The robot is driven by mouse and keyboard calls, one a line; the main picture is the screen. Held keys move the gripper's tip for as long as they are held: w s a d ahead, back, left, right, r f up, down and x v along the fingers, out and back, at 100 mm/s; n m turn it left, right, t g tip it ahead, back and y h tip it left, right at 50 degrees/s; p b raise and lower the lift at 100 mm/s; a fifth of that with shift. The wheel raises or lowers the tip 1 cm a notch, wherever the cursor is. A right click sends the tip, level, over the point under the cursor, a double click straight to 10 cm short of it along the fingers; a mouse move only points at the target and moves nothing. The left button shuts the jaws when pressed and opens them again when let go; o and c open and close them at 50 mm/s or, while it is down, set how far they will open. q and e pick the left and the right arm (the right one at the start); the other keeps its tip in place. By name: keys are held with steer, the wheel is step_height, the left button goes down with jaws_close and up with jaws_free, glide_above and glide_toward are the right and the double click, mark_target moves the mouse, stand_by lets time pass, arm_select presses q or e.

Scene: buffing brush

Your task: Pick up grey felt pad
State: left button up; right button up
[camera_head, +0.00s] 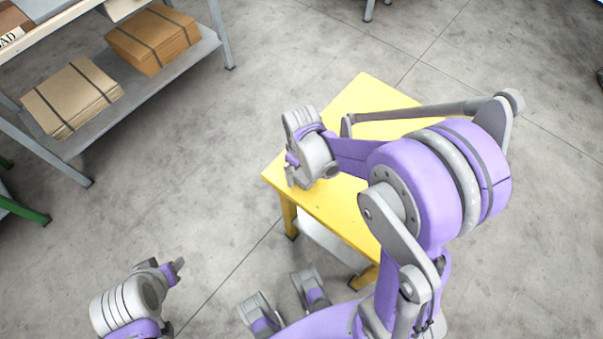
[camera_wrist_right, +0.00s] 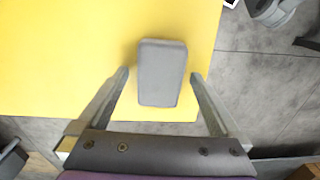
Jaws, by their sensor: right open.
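The grey felt pad (camera_wrist_right: 161,78) lies on the yellow table (camera_wrist_right: 60,60), near its edge, in the right wrist view. It is a grey block with rounded corners. My right gripper (camera_wrist_right: 159,76) is open, with one finger on each side of the pad and a gap on both sides. In the head view my right gripper (camera_head: 293,172) is over the left corner of the yellow table (camera_head: 365,95), and the pad is hidden there. My left gripper (camera_head: 174,269) is low on the left, away from the table; its opening is unclear.
A grey shelf (camera_head: 190,60) with strapped brown cardboard stacks (camera_head: 72,97) stands at the upper left. Bare concrete floor (camera_head: 190,160) lies between the shelf and the table. My right arm covers much of the tabletop in the head view.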

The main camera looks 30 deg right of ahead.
steer(key=shift+c, duration=0.3)
steer(key=c, duration=1.3)
step_height(320, 180, up, 10)
steer(key=shift+r+p, duration=0.1)
steer(key=shift+p, duration=0.75)
steer(key=shift+c, duration=0.2)
